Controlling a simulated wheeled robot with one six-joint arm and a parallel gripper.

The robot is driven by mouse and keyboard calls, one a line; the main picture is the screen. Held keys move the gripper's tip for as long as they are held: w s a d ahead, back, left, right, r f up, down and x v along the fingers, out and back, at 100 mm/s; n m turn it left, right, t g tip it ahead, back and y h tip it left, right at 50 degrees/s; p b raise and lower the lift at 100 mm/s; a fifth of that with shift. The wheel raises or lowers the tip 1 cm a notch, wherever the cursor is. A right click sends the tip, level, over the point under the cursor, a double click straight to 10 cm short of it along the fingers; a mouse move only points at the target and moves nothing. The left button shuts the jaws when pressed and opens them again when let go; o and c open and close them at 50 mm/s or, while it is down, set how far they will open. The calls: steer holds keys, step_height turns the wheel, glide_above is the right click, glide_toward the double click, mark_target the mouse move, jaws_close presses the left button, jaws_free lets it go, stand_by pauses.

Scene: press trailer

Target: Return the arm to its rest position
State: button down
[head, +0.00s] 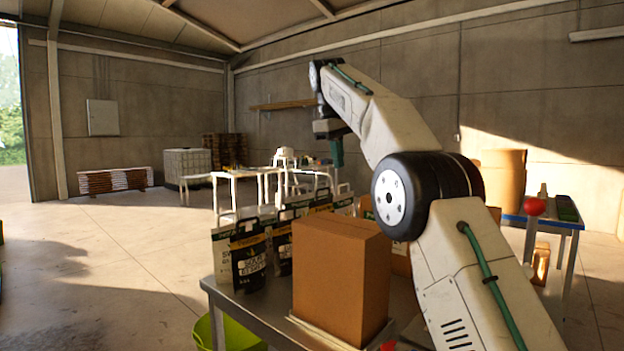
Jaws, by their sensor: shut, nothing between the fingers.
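My gripper (337,154) hangs at the end of my raised white arm, near the middle of the head view. It points down and looks shut and empty. It is above and behind the brown box in the picture, apart from it. My arm bends at a large black joint and reaches up and to the left. No rest mount for the arm can be made out.
A brown cardboard box (340,268) stands on a metal table (222,297) with several black-labelled bags (249,262). A green bin (232,332) is below. A blue-edged table (557,224) with a red knob (535,206) stands right. Open floor (110,260) lies left.

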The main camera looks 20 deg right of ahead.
step_height(320, 180, down, 8)
steer(key=m, duration=0.2)
steer(key=s+f+m, duration=0.1)
steer(key=s+f, duration=0.5)
steer(key=s, duration=1)
steer(key=s+a+f+m+y, duration=0.1)
steer(key=s+f, duration=0.5)
steer(key=s, duration=1.1)
steer(key=s+a+f+m+y, duration=0.1)
steer(key=s+f, duration=0.5)
steer(key=s, duration=1)
steer(key=shift+s+f+m, duration=0.25)
steer(key=shift+f+m, duration=0.1)
steer(key=shift+m, duration=0.45)
steer(key=shift+a, duration=0.1)
